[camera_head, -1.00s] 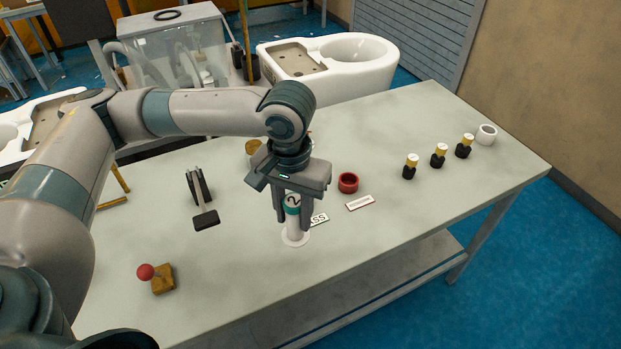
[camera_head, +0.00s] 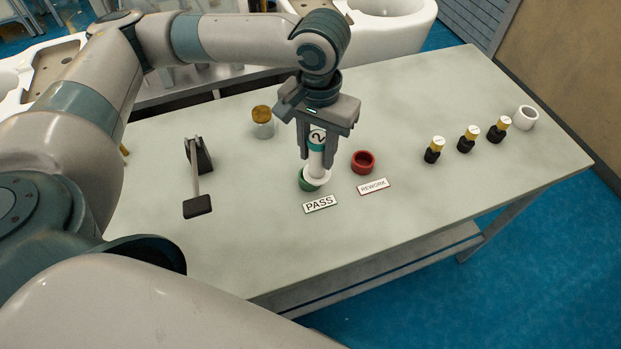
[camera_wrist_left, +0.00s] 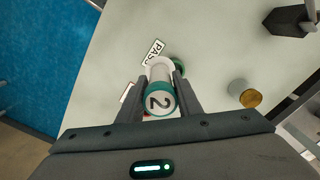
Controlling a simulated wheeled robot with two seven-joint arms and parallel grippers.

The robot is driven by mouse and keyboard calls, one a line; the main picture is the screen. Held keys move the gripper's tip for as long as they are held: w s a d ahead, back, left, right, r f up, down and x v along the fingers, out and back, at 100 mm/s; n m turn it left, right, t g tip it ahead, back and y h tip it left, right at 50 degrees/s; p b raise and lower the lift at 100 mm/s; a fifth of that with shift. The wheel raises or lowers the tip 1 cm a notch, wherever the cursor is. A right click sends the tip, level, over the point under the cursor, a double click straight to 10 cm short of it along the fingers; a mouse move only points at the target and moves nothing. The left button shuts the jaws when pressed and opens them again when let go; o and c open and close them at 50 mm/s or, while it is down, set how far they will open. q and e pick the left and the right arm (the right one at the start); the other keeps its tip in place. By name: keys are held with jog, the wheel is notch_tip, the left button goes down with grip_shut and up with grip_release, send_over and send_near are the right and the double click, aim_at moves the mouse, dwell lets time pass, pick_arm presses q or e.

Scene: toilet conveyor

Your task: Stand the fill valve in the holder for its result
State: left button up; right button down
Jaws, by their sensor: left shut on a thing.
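My left gripper (camera_head: 316,160) is shut on the fill valve (camera_head: 317,162), a white tube with a teal cap marked "2" and a wide white foot. The valve is upright, foot down. In the head view its foot overlaps the green holder (camera_head: 307,184) behind the PASS sign (camera_head: 319,204). In the left wrist view the valve (camera_wrist_left: 159,74) partly covers the green holder (camera_wrist_left: 178,65), which shows beside the foot; I cannot tell whether they touch. The red holder (camera_head: 363,161) stands to the right, behind the REWORK sign (camera_head: 373,186), and looks empty. My right gripper is out of view.
A jar with a brown-yellow lid (camera_head: 262,121) stands behind the valve. A dark stand with a lever (camera_head: 198,174) is on the left. Several black-and-yellow valves and a white ring (camera_head: 526,117) line the right side. The table's front right is clear.

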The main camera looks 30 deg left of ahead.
pick_arm(q)
jog(key=shift+d+r, duration=0.15)
jog(key=shift+d, duration=0.1)
jog(key=s+d+r+n+p, duration=0.1)
jog(key=d+r+n+p, duration=0.1)
jog(key=d, duration=0.5)
notch_tip(320, 180, up, 3)
jog(key=shift+s+f+p, duration=0.1)
jog(key=shift+s+p, duration=0.2)
jog(key=shift+p, duration=0.45)
jog(key=shift+f, duration=0.1)
jog(key=w+a+f, duration=0.1)
jog(key=a+f, duration=0.1)
jog(key=a, duration=0.1)
jog(key=w+a+f+p, duration=0.1)
jog(key=w+a+f, duration=0.1)
jog(key=a, duration=0.2)
jog(key=w+a+f, duration=0.1)
jog(key=a+f, duration=0.2)
jog(key=shift+w+a+p, duration=0.25)
jog(key=shift+a+p, duration=0.1)
jog(key=shift+p, duration=0.05)
jog(key=shift+f+p, duration=0.6)
jog(key=shift+f, duration=1.35)
